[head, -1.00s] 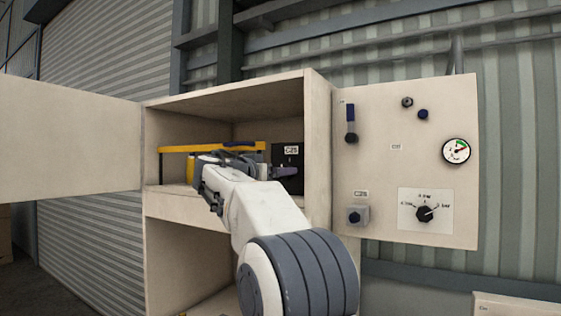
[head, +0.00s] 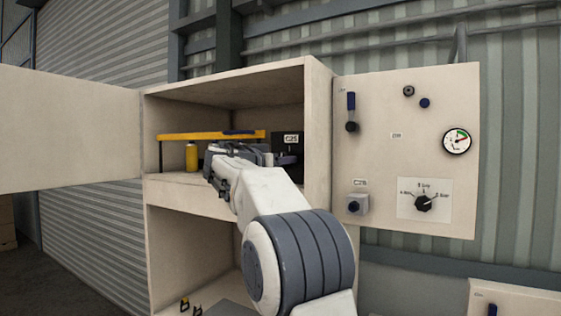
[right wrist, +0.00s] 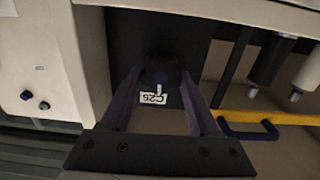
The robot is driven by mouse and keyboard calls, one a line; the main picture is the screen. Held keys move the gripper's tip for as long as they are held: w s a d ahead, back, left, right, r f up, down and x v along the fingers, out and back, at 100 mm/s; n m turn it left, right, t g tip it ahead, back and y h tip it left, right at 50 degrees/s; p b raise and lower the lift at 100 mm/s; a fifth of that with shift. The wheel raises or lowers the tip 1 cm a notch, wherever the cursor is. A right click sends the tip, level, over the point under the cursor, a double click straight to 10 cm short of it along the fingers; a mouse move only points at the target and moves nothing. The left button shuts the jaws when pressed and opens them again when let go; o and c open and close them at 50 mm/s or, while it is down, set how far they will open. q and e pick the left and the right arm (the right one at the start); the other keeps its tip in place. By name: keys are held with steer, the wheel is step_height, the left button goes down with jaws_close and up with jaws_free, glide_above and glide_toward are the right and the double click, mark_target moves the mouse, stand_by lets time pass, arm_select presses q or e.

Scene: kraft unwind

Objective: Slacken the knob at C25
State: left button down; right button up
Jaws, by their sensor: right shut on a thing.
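A black box (head: 291,140) with a C25 label stands on the upper shelf, at the right inside the open cabinet. Its dark knob (right wrist: 160,77) shows in the right wrist view, just above the label (right wrist: 153,98), which appears upside down there. My right gripper (right wrist: 160,80) has its two fingers on either side of this knob and is shut on it. In the head view my right gripper (head: 268,158) reaches into the shelf from the left of the box, and my wrist hides the knob. My left gripper is not in view.
A yellow bar (head: 190,136) with a blue handle spans the shelf, with a yellow bottle (head: 192,157) below it. The cabinet's right wall (head: 318,150) is close to my arm. A panel (head: 390,170) with knobs and a gauge (head: 457,141) is at right.

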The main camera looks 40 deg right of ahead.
steer(key=shift+n+b, duration=0.6)
steer(key=shift+n, duration=0.4)
steer(key=n+b, duration=0.1)
steer(key=n, duration=0.1)
steer(key=shift+w+a+n, duration=0.1)
steer(key=shift+w+n, duration=0.05)
steer(key=shift+n, duration=0.25)
steer(key=n, duration=0.2)
steer(key=shift+n, duration=0.3)
steer(key=n, duration=0.2)
steer(key=shift+w+a+n, duration=0.1)
steer(key=shift+n, duration=0.3)
steer(key=n, duration=0.6)
steer(key=n+p, duration=0.1)
steer(key=n, duration=0.5)
steer(key=shift+f, duration=0.2)
steer(key=shift+n, duration=0.3)
